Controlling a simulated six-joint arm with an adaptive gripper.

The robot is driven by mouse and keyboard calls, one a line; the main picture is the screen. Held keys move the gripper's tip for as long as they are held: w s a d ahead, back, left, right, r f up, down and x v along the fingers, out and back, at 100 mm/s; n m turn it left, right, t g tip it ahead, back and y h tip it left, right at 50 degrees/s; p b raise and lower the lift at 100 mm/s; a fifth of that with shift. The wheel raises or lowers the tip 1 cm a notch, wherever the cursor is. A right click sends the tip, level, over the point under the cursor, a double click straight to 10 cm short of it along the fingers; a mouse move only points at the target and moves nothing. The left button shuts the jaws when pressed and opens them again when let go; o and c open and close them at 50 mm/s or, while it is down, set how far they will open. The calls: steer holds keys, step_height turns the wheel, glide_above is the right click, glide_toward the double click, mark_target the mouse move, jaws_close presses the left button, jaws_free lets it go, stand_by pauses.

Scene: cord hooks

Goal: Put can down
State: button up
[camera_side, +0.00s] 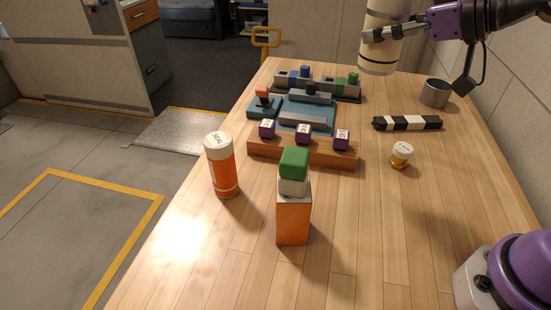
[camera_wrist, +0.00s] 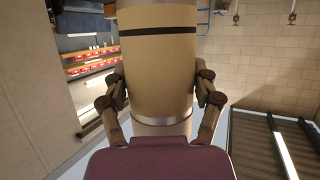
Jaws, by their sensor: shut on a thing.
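A cream, tube-shaped can (camera_side: 380,52) with a metal rim hangs upright in the air above the far right part of the wooden table. My gripper (camera_side: 382,34) is shut on it, with a finger seen against its side. In the wrist view the can (camera_wrist: 160,70) fills the middle, with a dark band near its top. The fingers of my gripper (camera_wrist: 160,100) press on it from both sides. The top of the can is cut off in both views.
The wooden table (camera_side: 390,250) is bare at the front right. A grey metal cup (camera_side: 436,93), a black-and-white striped bar (camera_side: 407,123) and a small white-capped piece (camera_side: 401,155) stand right. An orange SEAL bottle (camera_side: 221,165), a green-topped orange block (camera_side: 293,215) and a switch panel (camera_side: 300,125) stand left.

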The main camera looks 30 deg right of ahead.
steer(key=w+a+f+n+g+y, duration=0.15)
steer(key=w+a, duration=0.35)
steer(key=a, duration=0.6)
steer(key=w+a+f+n+y, duration=0.15)
steer(key=w+a, duration=0.35)
steer(key=a, duration=0.7)
steer(key=s+a+f+n+g+y, duration=0.2)
steer(key=s+a+f, duration=0.95)
steer(key=a, duration=0.25)
steer(key=shift+w+a+f, duration=0.1)
steer(key=shift+f, duration=2.05)
steer(key=shift+w+a+f, duration=0.1)
steer(key=shift+f, duration=2)
